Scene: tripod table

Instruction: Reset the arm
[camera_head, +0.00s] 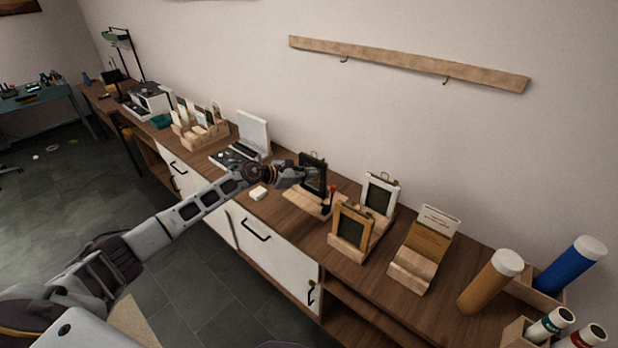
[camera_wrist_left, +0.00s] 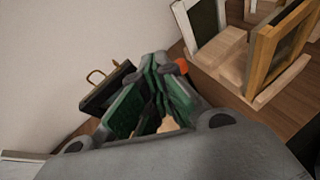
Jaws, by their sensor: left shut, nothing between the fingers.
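My left arm (camera_head: 195,205) reaches from the lower left over the wooden sideboard. My left gripper (camera_head: 298,172) is shut and empty, close beside a dark-framed small board (camera_head: 313,175) on a wooden stand (camera_head: 308,200). In the left wrist view the gripper's green-padded fingers (camera_wrist_left: 165,95) fill the middle, and the dark board (camera_wrist_left: 105,88) shows just behind them. I cannot tell whether they touch. A red-tipped item (camera_head: 331,195) stands by the stand; its red end also shows in the wrist view (camera_wrist_left: 182,66). My right gripper is not in view.
To the right are a white-framed board (camera_head: 379,196), a wood-framed board (camera_head: 351,229), a card holder (camera_head: 412,268) and capped tubes (camera_head: 490,284). A hook rail (camera_head: 405,63) hangs on the wall.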

